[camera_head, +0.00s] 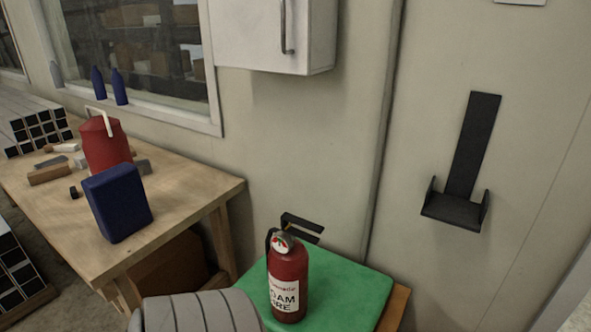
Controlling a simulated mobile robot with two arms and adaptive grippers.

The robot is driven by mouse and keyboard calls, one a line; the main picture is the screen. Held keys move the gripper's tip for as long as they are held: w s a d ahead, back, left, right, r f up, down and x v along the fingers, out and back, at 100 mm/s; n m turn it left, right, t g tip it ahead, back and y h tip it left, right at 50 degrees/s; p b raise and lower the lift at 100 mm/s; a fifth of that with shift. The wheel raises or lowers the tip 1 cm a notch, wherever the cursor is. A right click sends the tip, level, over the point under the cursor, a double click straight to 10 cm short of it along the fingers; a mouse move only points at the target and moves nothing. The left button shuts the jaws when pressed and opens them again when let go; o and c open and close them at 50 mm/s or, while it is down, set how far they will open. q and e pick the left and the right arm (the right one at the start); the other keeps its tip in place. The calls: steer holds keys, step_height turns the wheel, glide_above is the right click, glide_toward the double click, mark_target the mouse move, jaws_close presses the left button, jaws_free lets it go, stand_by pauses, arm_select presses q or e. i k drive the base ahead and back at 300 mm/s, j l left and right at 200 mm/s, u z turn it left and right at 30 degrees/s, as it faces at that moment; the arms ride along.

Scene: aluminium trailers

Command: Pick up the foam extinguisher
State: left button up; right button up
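The foam extinguisher (288,284) is a small red cylinder with a white label. The label's visible letters read "OAM" and "IRE". It stands upright on a green top (345,290) over a small wooden stand. Its black handle and lever stick up at the top and point to the right, with a round gauge just below. A short black hose shows at its left side. Nothing is seen holding it. Neither my left nor my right gripper can be seen in the head view.
A wooden workbench (190,195) at left holds a red jug (104,145), a dark blue canister (118,203) and small blocks. A black wall bracket (470,150) at right is empty. A white cabinet (265,35) hangs above. Green surface right of the extinguisher is clear.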

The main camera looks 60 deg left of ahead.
mark_target(287, 260)
steer(key=u, duration=2.05)
steer(key=k+l+z, duration=0.15)
steer(key=l+z, duration=0.2)
